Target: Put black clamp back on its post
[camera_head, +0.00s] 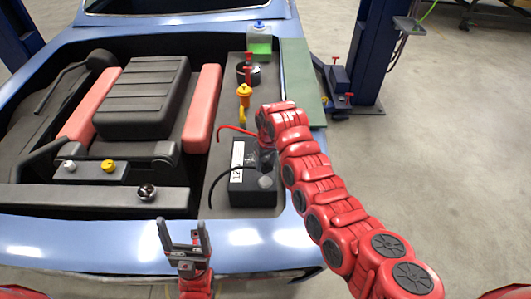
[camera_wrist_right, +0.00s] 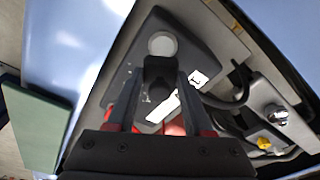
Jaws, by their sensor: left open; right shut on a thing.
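The black battery (camera_head: 240,191) with a white label sits in the right part of the engine bay. A round grey post (camera_head: 265,183) shows on its top near the front right corner, and in the right wrist view (camera_wrist_right: 162,44). My right gripper (camera_head: 265,160) is over the battery, shut on the black clamp (camera_wrist_right: 158,72). The clamp appears just beside the post, not around it; its height above the battery is hard to tell. A black cable (camera_head: 220,180) curves from the left over the battery. My left gripper (camera_head: 186,236) is open and empty in front of the car.
A red cable (camera_head: 235,129) lies behind the battery. A yellow-capped part (camera_head: 244,91) and a bottle of green fluid (camera_head: 260,42) stand further back. The black engine cover (camera_head: 145,95) is left. A green panel (camera_head: 302,85) lies along the right fender.

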